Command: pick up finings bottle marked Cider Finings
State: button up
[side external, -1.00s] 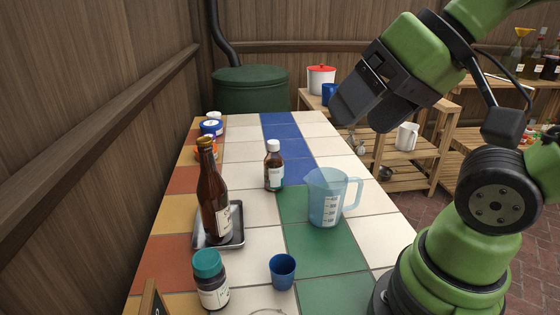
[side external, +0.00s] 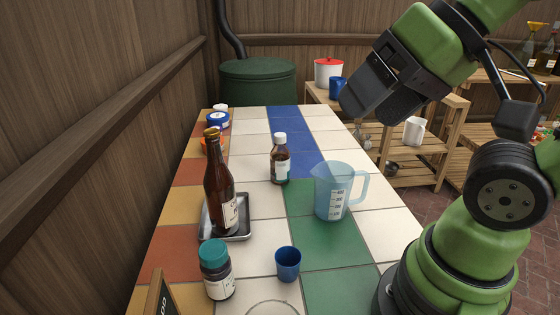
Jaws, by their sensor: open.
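A small brown bottle with a white cap (side external: 280,160) stands upright in the middle of the tiled table. A squat dark jar with a teal cap (side external: 215,270) stands near the front. Both have pale labels too small to read, so I cannot tell which is marked Cider Finings. My gripper (side external: 352,106) is open, above the table's right edge at the back and apart from both bottles. Nothing shows between its jaws.
A tall brown bottle (side external: 217,185) stands at a metal tray (side external: 240,232), left of the white-capped bottle. A clear blue measuring jug (side external: 332,192) stands to its right. A blue cup (side external: 288,264) is at the front. The blue tiles (side external: 290,128) at the back are clear.

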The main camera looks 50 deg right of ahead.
jog(key=w+d+r+m+g+h, duration=0.15)
jog(key=w+d, duration=0.25)
jog(key=w, duration=0.6)
jog(key=m+g+h, duration=0.1)
jog(key=h, duration=0.2)
send_near(280, 135)
jog(key=s+a+r, duration=0.1)
jog(key=a+r, duration=0.2)
jog(key=r, duration=0.1)
jog(key=shift+m+g, duration=0.25)
jog(key=shift+g, duration=0.3)
jog(key=x, duration=0.3)
jog(key=d+x, duration=0.1)
jog(key=x, duration=0.6)
jog(key=shift+w+d, duration=0.35)
jog(key=shift+d, duration=0.1)
jog(key=x, duration=0.5)
jog(key=shift+d+f, duration=0.2)
jog(key=shift+f, duration=0.15)
grip_shut()
